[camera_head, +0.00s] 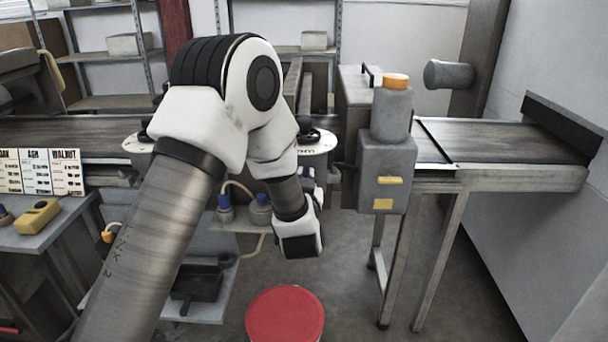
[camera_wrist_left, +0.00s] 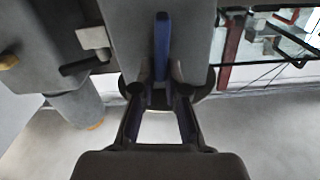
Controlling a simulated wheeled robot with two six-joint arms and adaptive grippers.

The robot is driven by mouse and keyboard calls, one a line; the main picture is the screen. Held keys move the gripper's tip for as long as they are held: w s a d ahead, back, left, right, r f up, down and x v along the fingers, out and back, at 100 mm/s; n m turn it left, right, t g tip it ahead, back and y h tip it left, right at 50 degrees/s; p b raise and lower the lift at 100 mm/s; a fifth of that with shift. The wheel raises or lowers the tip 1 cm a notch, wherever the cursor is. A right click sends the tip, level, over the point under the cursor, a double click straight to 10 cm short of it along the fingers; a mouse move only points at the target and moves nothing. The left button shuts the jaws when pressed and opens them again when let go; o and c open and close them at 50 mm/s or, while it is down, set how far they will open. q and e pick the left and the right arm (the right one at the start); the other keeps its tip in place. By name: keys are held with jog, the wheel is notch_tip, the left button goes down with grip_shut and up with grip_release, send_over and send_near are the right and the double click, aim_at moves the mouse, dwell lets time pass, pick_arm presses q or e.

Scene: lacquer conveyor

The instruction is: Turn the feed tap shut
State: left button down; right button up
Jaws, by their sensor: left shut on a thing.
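In the left wrist view, the blue lever handle of the feed tap (camera_wrist_left: 162,45) stands against a grey body. My left gripper (camera_wrist_left: 160,92) is shut on the tap handle, with one finger on each side of its lower end. The exact contact is partly hidden between the fingertips. In the head view, my left arm reaches over and down to the front of the conveyor. My wrist and arm hide the gripper and most of the tap there. My right gripper is in neither view.
A grey box unit with an orange cap (camera_head: 397,80) stands right of my wrist, by the conveyor belt (camera_head: 500,140). A red round top (camera_head: 285,315) stands below on the floor. A blue-capped bottle (camera_head: 224,207) is left of my wrist. The floor at lower right looks clear.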

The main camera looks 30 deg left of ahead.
pick_arm(q)
jog(key=shift+w+d+f+m+p, duration=0.3)
jog(key=shift+m+p, duration=0.85)
jog(key=shift+m, duration=1.55)
jog(key=shift+w+d+f+m+p, duration=0.1)
jog(key=shift+d+f+m+p, duration=0.35)
jog(key=shift+m+p, duration=1.5)
jog(key=shift+w+d+f+m+p, duration=0.2)
jog(key=shift+f+m+p, duration=0.3)
jog(key=shift+m, duration=2.95)
jog(key=shift+f, duration=0.1)
jog(key=c, duration=1.2)
grip_release()
jog(key=shift+d, duration=0.1)
jog(key=v, duration=1.2)
